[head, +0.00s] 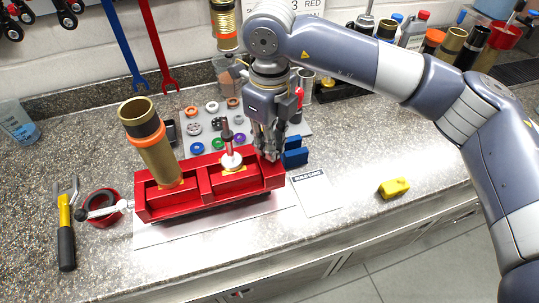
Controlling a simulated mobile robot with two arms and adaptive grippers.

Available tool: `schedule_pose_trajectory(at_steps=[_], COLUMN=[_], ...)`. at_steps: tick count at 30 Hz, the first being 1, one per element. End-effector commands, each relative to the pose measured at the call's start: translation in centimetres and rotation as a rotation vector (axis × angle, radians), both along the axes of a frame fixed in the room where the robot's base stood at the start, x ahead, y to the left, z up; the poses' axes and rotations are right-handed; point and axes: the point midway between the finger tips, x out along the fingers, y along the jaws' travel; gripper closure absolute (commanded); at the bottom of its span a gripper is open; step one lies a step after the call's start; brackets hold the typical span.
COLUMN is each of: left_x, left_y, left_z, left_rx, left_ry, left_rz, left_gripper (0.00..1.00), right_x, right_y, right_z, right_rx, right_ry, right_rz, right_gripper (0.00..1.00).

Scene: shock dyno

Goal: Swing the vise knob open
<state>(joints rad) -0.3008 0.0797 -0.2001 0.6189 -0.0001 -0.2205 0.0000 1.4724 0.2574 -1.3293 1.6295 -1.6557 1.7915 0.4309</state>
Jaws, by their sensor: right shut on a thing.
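The red vise (210,190) lies along a pale mat on the counter. A gold and orange cylinder (156,150) stands tilted in its left bay. A thin shaft with a white base (231,160) stands upright in its right bay. My right gripper (268,154) points down at the vise's right end, shut on a small part there. The fingers hide that part, so I cannot tell its shape. My left gripper is out of view.
A tray of rings and discs (205,124) lies behind the vise. Blue blocks (294,156) and a white build card (315,192) are right of it. A yellow block (394,187) lies farther right. A yellow-black tool (66,230) lies at the left. The right front counter is mostly clear.

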Motion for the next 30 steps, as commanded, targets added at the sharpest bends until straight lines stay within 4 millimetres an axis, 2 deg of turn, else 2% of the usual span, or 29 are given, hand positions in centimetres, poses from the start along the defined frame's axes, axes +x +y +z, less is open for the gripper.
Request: schedule_pose_trajectory(at_steps=[1,12,21,30], left_x=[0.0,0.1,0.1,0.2], left_y=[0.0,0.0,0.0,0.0], left_z=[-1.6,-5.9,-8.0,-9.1], left_rx=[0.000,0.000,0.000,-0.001], left_ry=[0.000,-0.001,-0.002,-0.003], left_rz=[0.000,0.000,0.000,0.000], left_gripper=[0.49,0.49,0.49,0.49], right_x=[0.1,0.1,0.1,0.0], right_y=[0.0,0.0,0.0,0.0], right_z=[-0.6,-0.4,-0.2,0.0], right_rx=[0.001,0.000,0.000,0.001], right_ry=[-0.005,-0.003,-0.003,-0.002], right_rz=[0.045,0.396,0.668,0.869], right_gripper=[1.00,1.00,1.00,1.00])
